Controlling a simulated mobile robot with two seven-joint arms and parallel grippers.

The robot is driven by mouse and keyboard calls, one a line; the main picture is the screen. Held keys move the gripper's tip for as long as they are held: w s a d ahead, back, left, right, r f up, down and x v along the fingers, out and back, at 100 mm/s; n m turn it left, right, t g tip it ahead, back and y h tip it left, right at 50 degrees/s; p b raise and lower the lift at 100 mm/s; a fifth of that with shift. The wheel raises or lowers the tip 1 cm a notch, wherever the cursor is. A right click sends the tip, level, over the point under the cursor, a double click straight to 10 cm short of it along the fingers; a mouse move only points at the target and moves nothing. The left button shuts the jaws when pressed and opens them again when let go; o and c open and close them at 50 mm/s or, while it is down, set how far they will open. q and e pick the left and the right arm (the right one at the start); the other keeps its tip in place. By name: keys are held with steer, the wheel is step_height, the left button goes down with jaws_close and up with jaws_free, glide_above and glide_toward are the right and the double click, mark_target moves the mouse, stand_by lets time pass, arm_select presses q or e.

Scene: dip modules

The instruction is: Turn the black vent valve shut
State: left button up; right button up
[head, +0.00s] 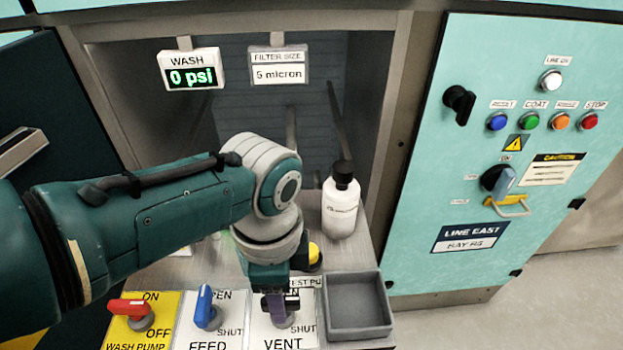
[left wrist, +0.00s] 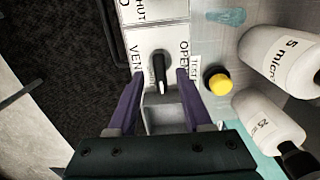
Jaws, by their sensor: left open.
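The black vent valve (left wrist: 159,75) shows in the left wrist view on a white plate marked VENT and OPEN. Its handle runs up and down in that picture, pointing toward the lower edge, roughly along my fingers. My left gripper (left wrist: 160,80) is open, with one purple finger on each side of the handle. Gaps show beside the handle, so neither finger visibly touches it. In the head view my left gripper (head: 274,308) points down over the VENT plate (head: 283,337) and mostly hides the valve. My right gripper is not in view.
The blue feed valve (head: 205,306) and red wash pump valve (head: 132,312) stand left of the vent. A grey tray (head: 358,333) is close on its right. A yellow button (head: 315,257) and white bottle (head: 341,205) stand behind. A teal control cabinet (head: 420,200) is at right.

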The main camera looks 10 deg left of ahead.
arm_select(q)
step_height(320, 180, up, 7)
steer(key=p, duration=0.4)
steer(key=shift+r, duration=0.8)
